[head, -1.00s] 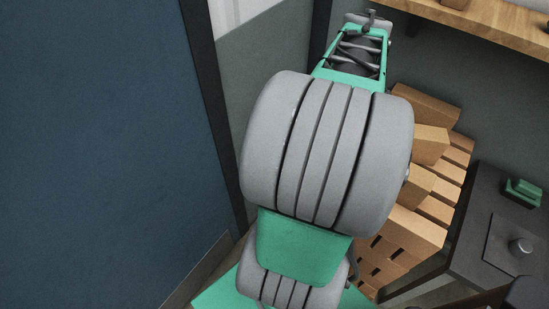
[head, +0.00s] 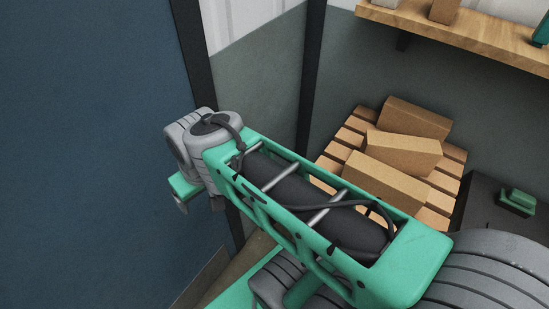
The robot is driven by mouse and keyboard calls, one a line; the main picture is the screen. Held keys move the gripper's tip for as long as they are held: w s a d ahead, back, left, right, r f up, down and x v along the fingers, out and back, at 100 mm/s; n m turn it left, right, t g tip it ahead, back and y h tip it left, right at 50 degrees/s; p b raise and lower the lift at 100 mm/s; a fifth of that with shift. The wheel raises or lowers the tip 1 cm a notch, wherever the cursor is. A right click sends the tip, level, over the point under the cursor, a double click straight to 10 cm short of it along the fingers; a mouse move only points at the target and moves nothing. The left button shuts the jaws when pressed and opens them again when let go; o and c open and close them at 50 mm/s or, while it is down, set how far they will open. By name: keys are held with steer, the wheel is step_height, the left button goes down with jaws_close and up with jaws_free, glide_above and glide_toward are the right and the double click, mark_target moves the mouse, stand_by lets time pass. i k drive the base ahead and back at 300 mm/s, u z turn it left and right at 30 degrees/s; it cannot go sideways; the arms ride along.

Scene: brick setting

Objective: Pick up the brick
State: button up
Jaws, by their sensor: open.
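Three tan bricks lie on a wooden pallet (head: 439,201) right of centre. The back brick (head: 415,118) is by the wall, the middle brick (head: 403,152) lies at an angle, and the front brick (head: 383,180) is nearest me. Which one the task means cannot be told. My gripper (head: 182,198) is at the far left end of my green arm, in front of the blue panel and well left of the pallet. It is partly hidden by my wrist, but it is open and touches no brick. My arm covers part of the pallet's near side.
A wooden shelf (head: 470,38) on the wall above the pallet carries another brick (head: 445,11). A dark table with a green object (head: 517,202) stands at the right. A blue panel (head: 90,150) fills the left. A dark post (head: 311,75) stands left of the pallet.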

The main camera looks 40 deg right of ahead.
mark_target(413, 156)
steer(key=z, duration=0.05)
steer(key=k, duration=0.85)
steer(key=u, duration=1.1)
steer(key=i, duration=0.85)
steer(key=z, duration=3.45)
steer(key=i, duration=0.5)
steer(key=z, duration=0.2)
